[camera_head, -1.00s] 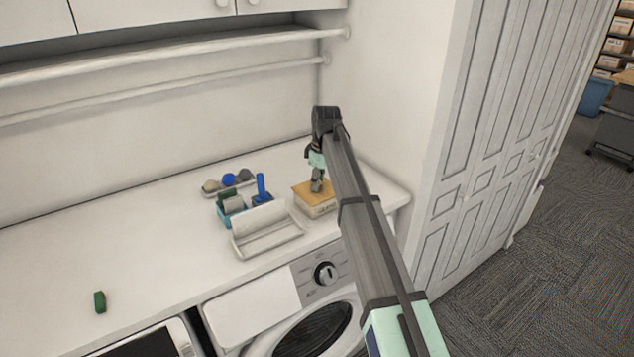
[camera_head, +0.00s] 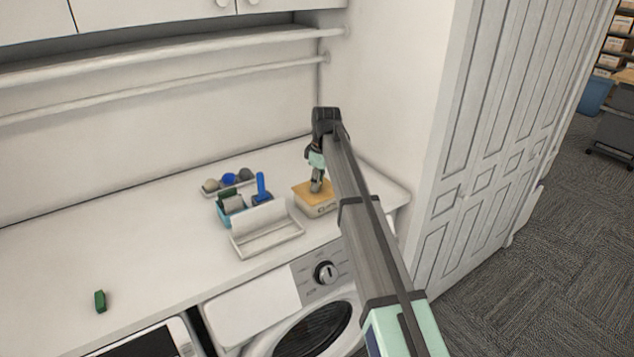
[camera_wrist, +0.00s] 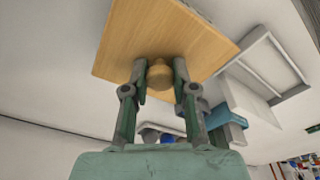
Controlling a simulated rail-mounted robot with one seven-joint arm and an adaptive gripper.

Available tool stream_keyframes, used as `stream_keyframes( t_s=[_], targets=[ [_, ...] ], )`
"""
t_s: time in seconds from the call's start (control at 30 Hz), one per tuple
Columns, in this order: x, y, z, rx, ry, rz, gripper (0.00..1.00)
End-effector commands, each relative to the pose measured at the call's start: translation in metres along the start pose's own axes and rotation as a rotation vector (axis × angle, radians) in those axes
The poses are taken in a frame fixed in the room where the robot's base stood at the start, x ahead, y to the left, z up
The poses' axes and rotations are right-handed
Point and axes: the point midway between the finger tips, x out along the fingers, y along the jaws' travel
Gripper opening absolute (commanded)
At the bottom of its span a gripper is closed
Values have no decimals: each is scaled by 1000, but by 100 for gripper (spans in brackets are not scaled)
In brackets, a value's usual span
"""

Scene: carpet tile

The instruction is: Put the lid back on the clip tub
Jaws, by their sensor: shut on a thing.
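The clip tub (camera_head: 318,208) is a pale box with a dark label on its front, standing on the right part of the white counter. The wooden lid (camera_head: 307,190) lies over the top of the tub; whether it is fully seated cannot be told. In the wrist view the lid (camera_wrist: 185,35) is a flat tan board with a round knob (camera_wrist: 159,74). My gripper (camera_head: 316,187) is above the lid, pointing down, and its fingers (camera_wrist: 160,80) are shut on the knob.
Left of the tub sits an open white tray (camera_head: 268,238) with a raised lid. Behind it are a blue caddy (camera_head: 232,208), a blue-handled tool (camera_head: 261,187) and a tray of balls (camera_head: 228,181). A green block (camera_head: 100,300) lies far left. The wall stands close at right.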

Motion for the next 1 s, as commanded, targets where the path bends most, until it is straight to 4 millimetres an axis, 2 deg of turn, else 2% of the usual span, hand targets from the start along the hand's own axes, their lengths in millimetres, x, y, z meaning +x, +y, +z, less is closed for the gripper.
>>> stream_keyframes(
  t_s=[0.17,0.2,0.27,0.3,0.5,0.6,1.0],
  targets=[
    [0,0,0,0,0,0,0],
    [0,0,0,0,0,0,30],
    [0,0,0,0,0,0,51],
    [0,0,0,0,0,0,56],
    [0,0,0,0,0,0,56],
    [0,0,0,0,0,0,81],
    [-2,0,0,0,0,0,81]
  ],
)
